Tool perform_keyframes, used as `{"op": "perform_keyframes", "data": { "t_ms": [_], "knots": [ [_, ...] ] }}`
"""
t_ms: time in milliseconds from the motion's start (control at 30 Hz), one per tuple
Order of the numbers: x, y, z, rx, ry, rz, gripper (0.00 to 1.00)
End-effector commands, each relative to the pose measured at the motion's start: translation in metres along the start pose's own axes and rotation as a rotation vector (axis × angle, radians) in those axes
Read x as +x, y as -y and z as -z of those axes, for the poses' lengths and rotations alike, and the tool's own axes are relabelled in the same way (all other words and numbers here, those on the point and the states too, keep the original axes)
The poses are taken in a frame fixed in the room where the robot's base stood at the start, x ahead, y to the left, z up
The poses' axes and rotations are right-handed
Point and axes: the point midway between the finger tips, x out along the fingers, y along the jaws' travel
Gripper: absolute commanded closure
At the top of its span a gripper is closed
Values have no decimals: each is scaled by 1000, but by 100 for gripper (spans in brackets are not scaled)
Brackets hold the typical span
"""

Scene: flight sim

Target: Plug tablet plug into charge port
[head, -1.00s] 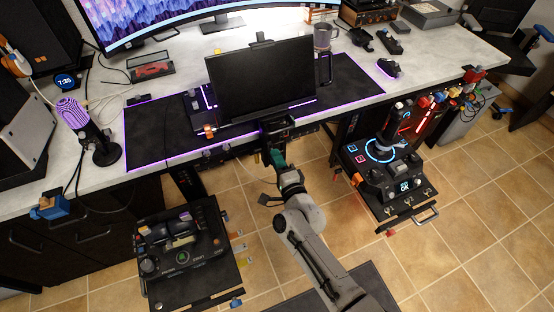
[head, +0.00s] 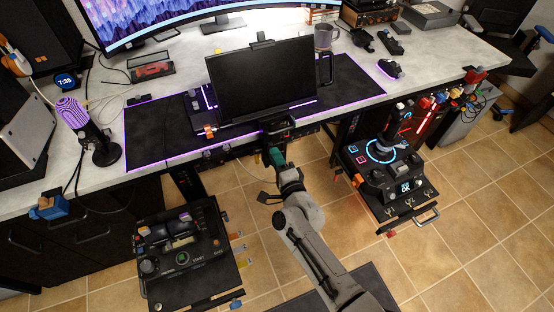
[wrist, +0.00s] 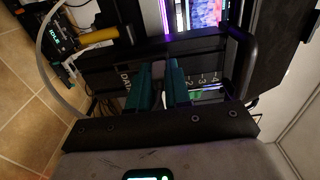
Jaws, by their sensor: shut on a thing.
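The tablet (head: 262,80) is a dark screen standing upright over the desk's front edge. My gripper (head: 274,156) is below it, just in front of the desk edge. In the wrist view my gripper's teal fingers (wrist: 158,88) are closed around a small grey piece, the plug (wrist: 158,70), pointing away from my wrist. The fingers hide much of the plug. A pale cable (wrist: 42,45) curves down the left of the wrist view; its join to the plug is hidden. I cannot make out the charge port, nor whether the plug touches anything ahead.
A black handle-like bar (wrist: 240,65) is close on the right of the wrist view, and a yellow cylinder (wrist: 98,36) is at upper left. Control panels stand left (head: 190,255) and right (head: 388,180) of my arm.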

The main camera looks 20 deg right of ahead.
Motion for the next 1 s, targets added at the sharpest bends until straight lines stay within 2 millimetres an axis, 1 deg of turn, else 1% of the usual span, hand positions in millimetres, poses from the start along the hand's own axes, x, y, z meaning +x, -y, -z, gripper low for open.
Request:
{"op": "perform_keyframes", "data": {
  "t_ms": [467, 500, 700, 800, 1000],
  "knots": [
    [11, 0, 0, 2, 0, 0, 100],
    [11, 0, 0, 2, 0, 0, 80],
    [11, 0, 0, 1, 0, 0, 61],
    [11, 0, 0, 1, 0, 0, 53],
    [11, 0, 0, 1, 0, 0, 53]
  ]
}}
